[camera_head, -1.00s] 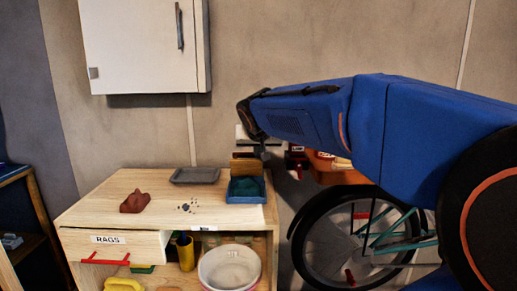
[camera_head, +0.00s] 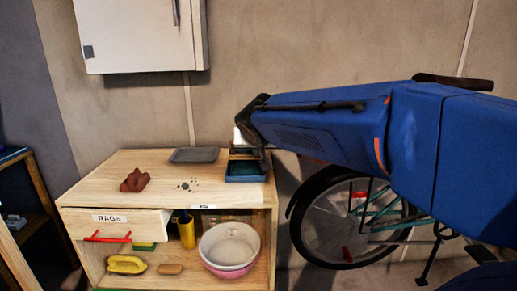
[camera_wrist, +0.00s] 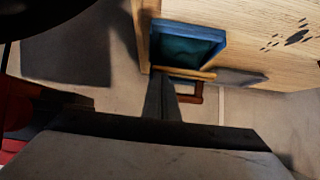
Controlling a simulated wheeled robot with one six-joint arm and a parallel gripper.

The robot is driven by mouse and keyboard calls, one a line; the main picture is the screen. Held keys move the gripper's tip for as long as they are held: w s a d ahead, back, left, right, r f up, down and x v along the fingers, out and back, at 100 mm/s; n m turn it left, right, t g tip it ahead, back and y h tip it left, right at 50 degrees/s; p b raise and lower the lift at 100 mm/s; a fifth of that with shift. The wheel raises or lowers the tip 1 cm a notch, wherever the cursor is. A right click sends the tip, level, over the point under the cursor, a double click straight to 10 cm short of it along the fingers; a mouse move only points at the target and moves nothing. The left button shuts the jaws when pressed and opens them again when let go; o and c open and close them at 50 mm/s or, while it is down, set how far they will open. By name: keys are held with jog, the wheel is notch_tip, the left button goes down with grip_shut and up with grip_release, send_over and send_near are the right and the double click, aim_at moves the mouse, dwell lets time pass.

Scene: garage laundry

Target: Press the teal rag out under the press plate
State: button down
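The teal rag (camera_wrist: 188,48) lies in a blue tray (camera_wrist: 223,38) at the right end of the wooden bench top; the tray also shows in the head view (camera_head: 246,179). The wooden press plate (camera_wrist: 187,73) stands along one edge of the tray, seen nearly edge-on in the wrist view, with a brown handle frame (camera_wrist: 197,94) beyond it. The rag is not covered. My gripper (camera_head: 264,163) is beside the tray's right rear corner. Its fingers (camera_wrist: 160,88) look closed together, tips close to the plate's end; contact cannot be told. Nothing shows held.
On the bench top (camera_head: 110,185) are a grey tray (camera_head: 195,155), a reddish-brown lump (camera_head: 135,180) and dark specks. The RAGS drawer (camera_head: 118,222) sticks out in front. A bowl (camera_head: 229,245) stands on the shelf below. A bicycle (camera_head: 345,220) stands to the right.

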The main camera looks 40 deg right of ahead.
jog(key=f, duration=0.2)
jog(key=s+f, duration=0.1)
jog(key=shift+a+f+g, duration=0.2)
jog(key=shift+f+g, duration=0.1)
jog(key=shift+f, duration=0.05)
jog(key=shift+s+a+f, duration=0.2)
jog(key=shift+a+f, duration=0.1)
jog(key=shift+w+f, duration=0.2)
jog(key=shift+f, duration=0.1)
jog(key=shift+d+r, duration=0.1)
jog(key=shift+r, duration=0.05)
jog(key=shift+r, duration=0.1)
jog(key=shift+s+r, duration=0.1)
jog(key=shift+r, duration=0.1)
jog(key=v, duration=1.7)
